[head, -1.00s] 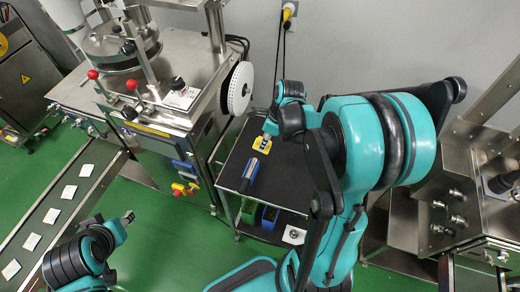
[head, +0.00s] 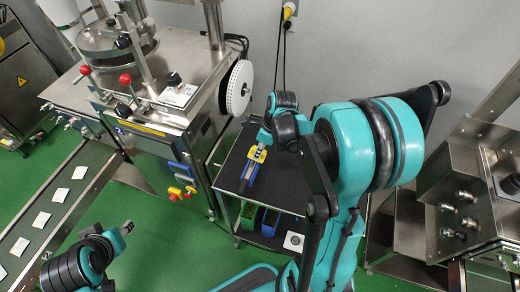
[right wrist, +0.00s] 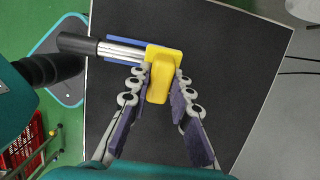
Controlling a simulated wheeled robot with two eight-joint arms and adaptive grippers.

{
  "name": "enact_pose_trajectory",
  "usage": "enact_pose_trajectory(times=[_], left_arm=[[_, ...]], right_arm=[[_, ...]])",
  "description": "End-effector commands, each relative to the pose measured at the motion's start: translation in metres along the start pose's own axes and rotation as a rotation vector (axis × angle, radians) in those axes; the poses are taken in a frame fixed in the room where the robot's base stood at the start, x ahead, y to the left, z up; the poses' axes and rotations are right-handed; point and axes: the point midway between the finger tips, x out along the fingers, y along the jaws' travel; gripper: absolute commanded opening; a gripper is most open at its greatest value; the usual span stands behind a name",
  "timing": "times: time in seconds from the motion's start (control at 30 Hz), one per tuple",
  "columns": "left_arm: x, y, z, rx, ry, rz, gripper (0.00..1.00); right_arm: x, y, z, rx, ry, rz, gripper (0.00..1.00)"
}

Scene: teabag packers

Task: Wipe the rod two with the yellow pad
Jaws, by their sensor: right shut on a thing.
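The yellow pad (head: 257,153) is at the black top of a small cart (head: 282,192), and it also shows in the right wrist view (right wrist: 160,82). My right gripper (right wrist: 161,74) is shut on the yellow pad, with purple finger pads on both sides. In the head view the same gripper (head: 262,143) is over the cart's far part. A metal rod with a black handle (right wrist: 92,46) lies beside the pad with a blue piece behind it; I cannot tell whether it is rod two. My left gripper (head: 127,228) is over the green floor at lower left; its jaw opening is unclear.
A steel machine (head: 160,110) with red-knobbed levers and a white wheel (head: 237,90) stands left of the cart. A conveyor (head: 58,205) with several white packets runs at the far left. Steel equipment (head: 440,205) stands at right. The cart's lower shelf holds green and blue bins.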

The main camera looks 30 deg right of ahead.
Motion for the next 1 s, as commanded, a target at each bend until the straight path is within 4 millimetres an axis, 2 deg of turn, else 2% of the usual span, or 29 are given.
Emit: enact_pose_trajectory(times=[0.37, 1.0], left_arm=[[0.001, 0.000, 0.000, 0.000, 0.000, 0.000, 0.40], [0.009, 0.000, 0.007, 0.000, 0.000, 0.000, 0.40]], right_arm=[[0.001, 0.000, 0.000, 0.000, 0.000, 0.000, 0.00], [0.013, 0.000, 0.000, 0.000, 0.000, 0.000, 0.00]])
